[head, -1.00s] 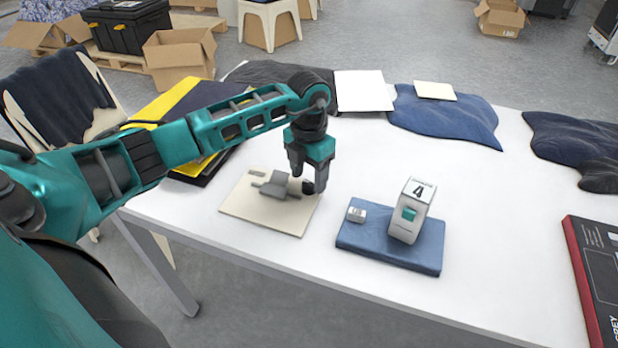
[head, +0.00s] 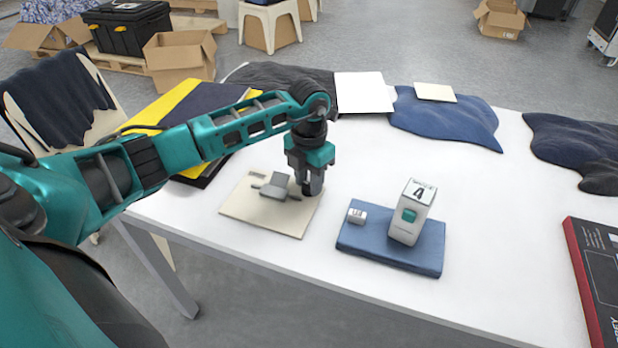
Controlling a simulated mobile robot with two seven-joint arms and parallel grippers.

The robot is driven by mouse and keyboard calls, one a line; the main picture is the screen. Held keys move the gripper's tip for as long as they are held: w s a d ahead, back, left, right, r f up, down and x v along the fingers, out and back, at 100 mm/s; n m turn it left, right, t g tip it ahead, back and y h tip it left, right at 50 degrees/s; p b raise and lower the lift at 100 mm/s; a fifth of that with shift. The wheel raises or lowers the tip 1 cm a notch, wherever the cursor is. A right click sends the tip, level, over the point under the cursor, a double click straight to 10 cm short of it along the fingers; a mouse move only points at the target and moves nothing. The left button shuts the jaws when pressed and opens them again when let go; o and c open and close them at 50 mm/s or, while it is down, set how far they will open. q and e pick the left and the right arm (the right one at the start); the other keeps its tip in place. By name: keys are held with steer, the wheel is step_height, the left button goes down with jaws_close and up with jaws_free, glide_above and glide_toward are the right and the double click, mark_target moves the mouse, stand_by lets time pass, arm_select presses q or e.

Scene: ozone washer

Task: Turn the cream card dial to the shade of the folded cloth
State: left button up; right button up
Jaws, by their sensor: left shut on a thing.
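The cream card (head: 245,208) lies flat on the white table, left of centre. A grey dial (head: 275,187) sits on it. My left gripper (head: 311,190) points down over the card's right part, shut on the right end of the dial; the fingers hide the spot where they grip. Any shade marks on the card are too small or hidden to read. A flat, folded blue cloth (head: 400,258) lies to the right of the card. My right gripper is not in view.
A white device marked 4 (head: 411,212) and a small white block (head: 357,213) stand on the blue cloth. Dark and blue rumpled cloths (head: 440,115) lie along the back edge. A red-edged box (head: 597,265) is at the right. The table's middle right is clear.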

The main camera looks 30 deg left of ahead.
arm_select(q)
steer(key=shift+m, duration=0.3)
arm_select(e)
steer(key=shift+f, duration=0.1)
arm_select(q)
steer(key=shift+m+b, duration=0.35)
steer(key=shift+m, duration=1.35)
steer(key=m+b, duration=0.1)
steer(key=m, duration=0.2)
steer(key=shift+m, duration=0.3)
steer(key=m+b, duration=0.1)
steer(key=m, duration=0.3)
steer(key=shift+m+b, duration=0.3)
steer(key=shift+b, duration=0.1)
steer(key=m+b, duration=0.1)
steer(key=m, duration=0.3)
steer(key=shift+m+b, duration=0.6)
steer(key=shift+m, duration=1.9)
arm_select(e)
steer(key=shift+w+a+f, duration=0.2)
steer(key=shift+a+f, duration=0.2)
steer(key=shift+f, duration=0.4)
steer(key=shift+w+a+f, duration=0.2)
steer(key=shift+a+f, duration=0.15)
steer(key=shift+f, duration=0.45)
